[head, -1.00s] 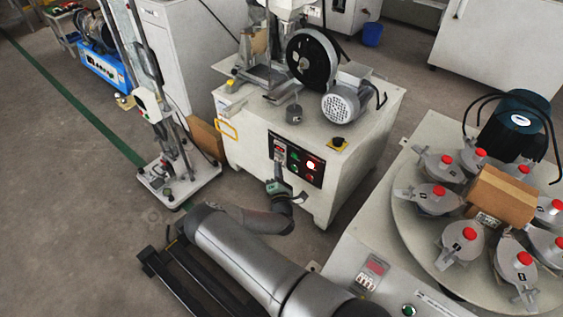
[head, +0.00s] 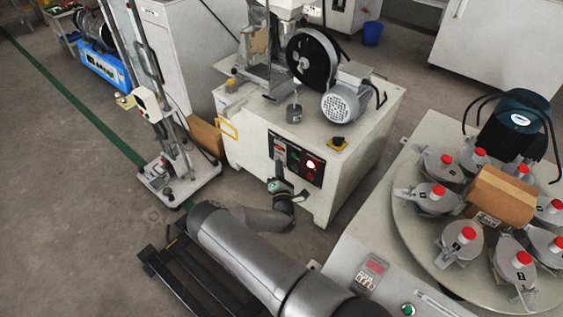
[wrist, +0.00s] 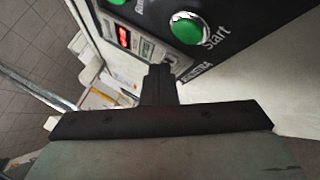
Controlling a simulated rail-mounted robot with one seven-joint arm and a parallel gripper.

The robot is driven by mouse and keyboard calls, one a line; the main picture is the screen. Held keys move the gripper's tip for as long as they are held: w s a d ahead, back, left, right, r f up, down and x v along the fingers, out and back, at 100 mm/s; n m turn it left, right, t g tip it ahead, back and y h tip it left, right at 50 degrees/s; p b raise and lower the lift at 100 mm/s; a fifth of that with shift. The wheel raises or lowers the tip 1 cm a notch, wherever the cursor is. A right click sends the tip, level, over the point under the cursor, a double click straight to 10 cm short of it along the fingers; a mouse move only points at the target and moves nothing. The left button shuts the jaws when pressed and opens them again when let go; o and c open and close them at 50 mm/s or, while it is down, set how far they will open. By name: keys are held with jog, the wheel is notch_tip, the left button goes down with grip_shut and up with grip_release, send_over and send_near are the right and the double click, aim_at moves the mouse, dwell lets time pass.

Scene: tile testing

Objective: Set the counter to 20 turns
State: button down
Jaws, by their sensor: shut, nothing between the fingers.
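The counter (wrist: 124,36) has a red lit display and sits on the black control panel in the wrist view. The same panel (head: 314,170) is on the front of the white machine in the head view. My gripper (wrist: 160,72) is shut and empty, its fingertips close to the lower edge of the counter. I cannot tell whether they touch it. In the head view my gripper (head: 279,168) is in front of the panel's left part. The digits are too small and blurred to read. A green Start button (wrist: 188,28) is beside the counter.
A lit button (head: 311,164) glows on the panel. A second machine with a round carousel (head: 415,225) of red-capped jars stands at right. A tall metal stand (head: 160,110) is at left. The floor (head: 70,220) at left is open.

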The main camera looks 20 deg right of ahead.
jog(key=shift+s+a+p, duration=0.45)
jog(key=shift+a+p, duration=0.1)
jog(key=shift+a, duration=0.1)
jog(key=shift+a, duration=0.1)
jog(key=shift+s+a+p, duration=0.6)
jog(key=shift+s+a, duration=0.15)
jog(key=shift+a, duration=0.25)
jog(key=shift+s+a+p, duration=0.55)
jog(key=shift+s+a, duration=0.15)
jog(key=shift+a, duration=0.25)
